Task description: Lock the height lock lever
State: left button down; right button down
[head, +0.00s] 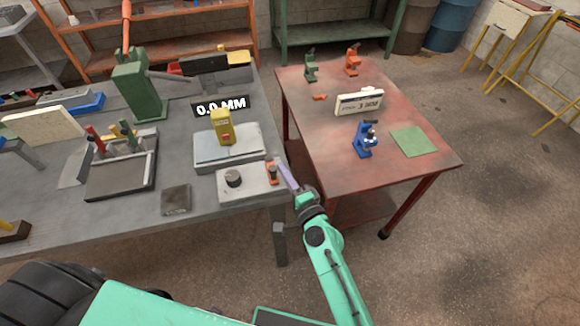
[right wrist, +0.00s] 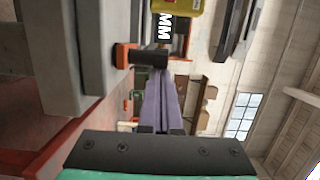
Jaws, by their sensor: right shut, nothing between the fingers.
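The lever that I take for the height lock lever, a small orange piece (head: 271,170), sits at the right edge of a light grey block (head: 250,188). In the right wrist view its orange block (right wrist: 125,56) carries a short dark handle (right wrist: 150,57). My right gripper (head: 284,168) is shut and empty, its purple fingers just right of the lever. In the right wrist view the closed fingertips (right wrist: 164,74) are close to the dark handle; I cannot tell whether they touch it. My left gripper is not in view.
A yellow device (head: 222,127) stands on a grey base behind the block, before a "0.0 MM" display (head: 221,106). A dark knob (head: 233,178) is left of the lever. A red table (head: 320,135) with small microscopes stands to the right, across a narrow gap.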

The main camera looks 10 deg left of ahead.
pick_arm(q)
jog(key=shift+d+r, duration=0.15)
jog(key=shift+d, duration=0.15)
pick_arm(e)
jog(key=shift+s+a+f, duration=0.1)
jog(key=shift+s+a, duration=0.3)
